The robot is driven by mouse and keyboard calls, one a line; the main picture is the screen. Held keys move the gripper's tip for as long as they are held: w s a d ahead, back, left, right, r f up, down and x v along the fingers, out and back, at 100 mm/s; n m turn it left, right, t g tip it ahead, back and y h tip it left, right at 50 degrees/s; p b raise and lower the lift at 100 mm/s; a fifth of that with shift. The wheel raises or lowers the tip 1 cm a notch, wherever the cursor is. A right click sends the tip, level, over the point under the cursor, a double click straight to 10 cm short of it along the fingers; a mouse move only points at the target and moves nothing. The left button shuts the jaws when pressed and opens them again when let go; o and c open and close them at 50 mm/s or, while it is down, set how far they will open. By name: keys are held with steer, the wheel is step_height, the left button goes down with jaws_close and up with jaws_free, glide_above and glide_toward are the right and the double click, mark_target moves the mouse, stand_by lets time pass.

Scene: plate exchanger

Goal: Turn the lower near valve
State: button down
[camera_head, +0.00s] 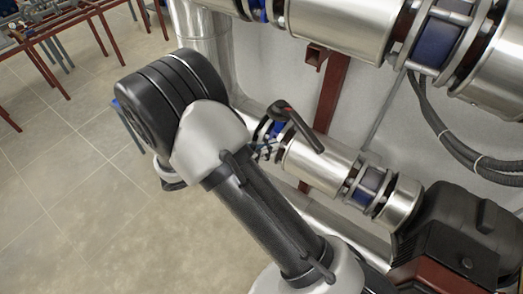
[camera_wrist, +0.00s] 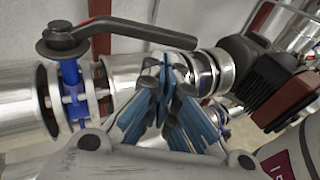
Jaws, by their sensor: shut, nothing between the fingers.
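The valve has a black lever handle (camera_wrist: 125,33) on a blue body (camera_wrist: 71,82), set between flanges in a silver pipe. In the wrist view the lever runs left to right across the top. In the head view the lever (camera_head: 300,128) slants above the lower pipe, just right of my arm. My gripper (camera_wrist: 170,82) has blue-grey fingers drawn together with nothing held. It is in front of the pipe, below the lever's free end in the picture; I see no contact with the lever. In the head view my arm hides most of the gripper.
The silver lower pipe (camera_head: 322,161) continues right to another blue flanged section (camera_head: 370,186) and a dark motor housing (camera_head: 465,228). A thick upper pipe (camera_head: 340,27) and black cables (camera_head: 440,135) are above. A red-brown post (camera_head: 330,92) stands behind. Tiled floor (camera_head: 75,190) at left is open.

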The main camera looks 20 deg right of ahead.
mark_target(297, 125)
steer(key=x, duration=0.9)
steer(key=shift+d+b, duration=0.2)
steer(key=shift+b, duration=0.1)
steer(key=shift+d+n+t, duration=0.35)
steer(key=shift+n+t, duration=0.05)
steer(key=shift+t, duration=0.2)
